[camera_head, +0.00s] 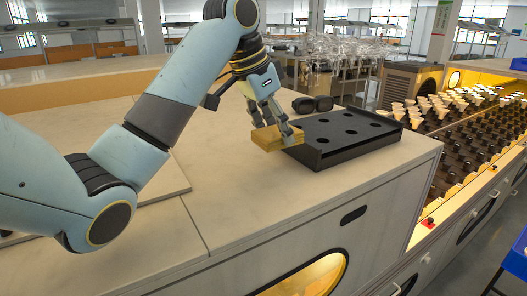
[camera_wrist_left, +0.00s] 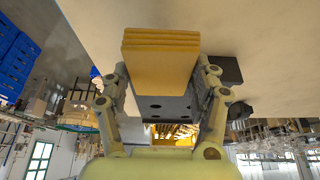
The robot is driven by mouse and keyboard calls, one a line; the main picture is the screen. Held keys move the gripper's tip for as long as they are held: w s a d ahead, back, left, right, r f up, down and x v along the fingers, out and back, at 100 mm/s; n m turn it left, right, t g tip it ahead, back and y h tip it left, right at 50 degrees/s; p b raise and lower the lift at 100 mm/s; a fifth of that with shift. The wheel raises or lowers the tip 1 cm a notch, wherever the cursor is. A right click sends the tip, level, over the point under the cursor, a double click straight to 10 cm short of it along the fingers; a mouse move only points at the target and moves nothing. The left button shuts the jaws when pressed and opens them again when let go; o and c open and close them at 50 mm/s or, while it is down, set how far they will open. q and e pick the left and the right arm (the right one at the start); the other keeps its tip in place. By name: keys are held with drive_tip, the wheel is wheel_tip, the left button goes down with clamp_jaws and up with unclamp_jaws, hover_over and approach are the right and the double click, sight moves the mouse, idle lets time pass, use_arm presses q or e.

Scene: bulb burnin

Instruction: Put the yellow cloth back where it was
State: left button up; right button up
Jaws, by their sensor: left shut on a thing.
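The yellow cloth (camera_head: 268,138) is a folded, layered block at the left end of the black tray on the counter. My left gripper (camera_head: 275,128) reaches down onto it from above and is shut on it. In the left wrist view the cloth (camera_wrist_left: 160,58) sits between the two fingers (camera_wrist_left: 160,90), its layered edge towards the top of the picture. Whether the cloth touches the counter or is held just above it I cannot tell. My right gripper is not in view.
The black tray (camera_head: 350,150) with several round holes stands right beside the cloth. Dark goggles (camera_head: 313,104) lie behind it. The pale counter (camera_head: 235,200) is clear in front and to the left. Racks of bulbs (camera_head: 450,105) stand at the right.

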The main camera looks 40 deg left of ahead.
sight(259, 135)
use_arm(q)
drive_tip(key=shift+s+f, duration=0.5)
drive_tip(key=shift+s, duration=0.4)
drive_tip(key=shift+s+a+f+p, duration=0.4)
drive_tip(key=shift+s+a+f, duration=0.15)
drive_tip(key=shift+f, duration=0.1)
wheel_tip(259, 135, down, 2)
drive_tip(key=shift+s+f+p, duration=0.1)
drive_tip(key=shift+s+p, duration=0.05)
drive_tip(key=shift+p, duration=0.2)
drive_tip(key=shift+f, duration=1)
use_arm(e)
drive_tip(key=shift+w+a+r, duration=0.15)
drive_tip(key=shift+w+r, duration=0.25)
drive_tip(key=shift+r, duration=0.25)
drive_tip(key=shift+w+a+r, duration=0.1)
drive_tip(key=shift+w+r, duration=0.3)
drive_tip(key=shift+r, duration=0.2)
use_arm(q)
drive_tip(key=o, duration=0.8)
drive_tip(key=shift+o, duration=1.2)
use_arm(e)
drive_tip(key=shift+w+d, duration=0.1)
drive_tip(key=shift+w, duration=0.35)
